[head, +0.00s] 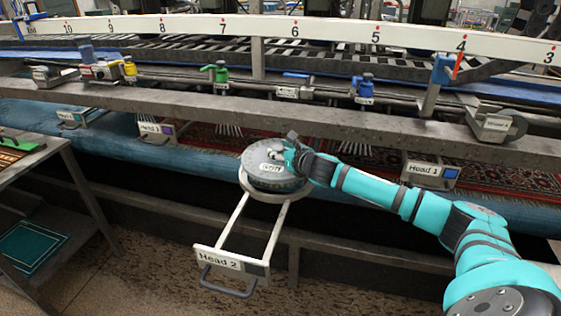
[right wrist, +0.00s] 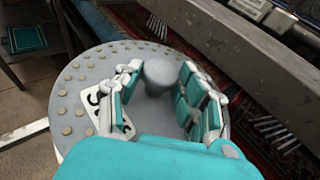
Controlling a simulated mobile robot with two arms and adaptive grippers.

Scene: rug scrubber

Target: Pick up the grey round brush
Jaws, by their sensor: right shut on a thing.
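The grey round brush (head: 258,163) sits in the ring at the far end of the pulled-out white holder labelled Head 2 (head: 219,258). Its flat top carries a white label, and in the right wrist view the brush (right wrist: 72,82) shows rows of pale studs and a grey knob (right wrist: 160,74) in the middle. My right gripper (head: 279,153) is over the brush, its teal fingers on both sides of the knob, closed on it. The right wrist view shows the same gripper (right wrist: 157,82) from above. The brush appears level in the ring. My left gripper is out of view.
A grey rail (head: 200,103) with several coloured valves runs behind the brush, under a white numbered beam (head: 180,24). A closed Head 1 holder (head: 430,171) is to the right, a Head 3 holder (head: 155,128) to the left. A grey table (head: 28,158) stands at left.

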